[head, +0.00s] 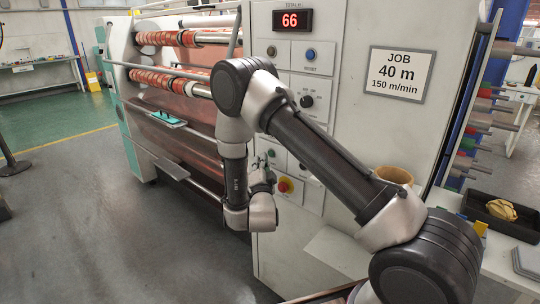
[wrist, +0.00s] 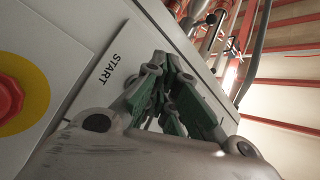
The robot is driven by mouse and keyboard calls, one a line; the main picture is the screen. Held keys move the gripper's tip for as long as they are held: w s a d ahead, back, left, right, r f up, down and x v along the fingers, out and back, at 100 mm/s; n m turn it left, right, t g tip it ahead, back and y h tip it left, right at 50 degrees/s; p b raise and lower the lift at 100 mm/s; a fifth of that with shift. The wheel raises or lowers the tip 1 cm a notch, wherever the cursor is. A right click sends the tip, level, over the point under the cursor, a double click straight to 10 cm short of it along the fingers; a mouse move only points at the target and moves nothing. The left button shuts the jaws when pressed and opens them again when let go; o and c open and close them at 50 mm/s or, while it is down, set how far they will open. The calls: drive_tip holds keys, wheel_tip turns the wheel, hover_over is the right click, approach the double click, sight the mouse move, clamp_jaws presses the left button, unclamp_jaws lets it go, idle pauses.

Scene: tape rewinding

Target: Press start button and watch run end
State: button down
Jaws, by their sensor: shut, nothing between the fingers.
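The grey control panel (head: 345,30) of the rewinding machine faces me. My gripper (head: 265,172) is shut and empty, close in front of its lower left part. In the wrist view the fingers (wrist: 168,88) of my gripper point at the panel beside the START label (wrist: 110,68). The red counter display (head: 292,20) reads 66.
A red stop knob on a yellow disc (head: 284,186) sits just right of my gripper; it also shows in the wrist view (wrist: 10,100). Rollers with red tape (head: 165,39) lie left of the panel. A side table with a black tray (head: 490,207) is at right.

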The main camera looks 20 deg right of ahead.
drive_tip(key=shift+w+d, duration=0.1)
drive_tip(key=shift+d, duration=0.05)
drive_tip(key=shift+w+d, duration=0.15)
drive_tip(key=shift+d, duration=0.05)
drive_tip(key=shift+w+d, duration=0.2)
drive_tip(key=shift+d, duration=0.15)
idle(0.7)
drive_tip(key=shift+s+a, duration=0.45)
drive_tip(key=shift+a, duration=0.2)
drive_tip(key=shift+s+a, duration=0.7)
drive_tip(key=shift+a, duration=0.35)
drive_tip(key=shift+s+a, duration=0.7)
drive_tip(key=shift+a, duration=0.35)
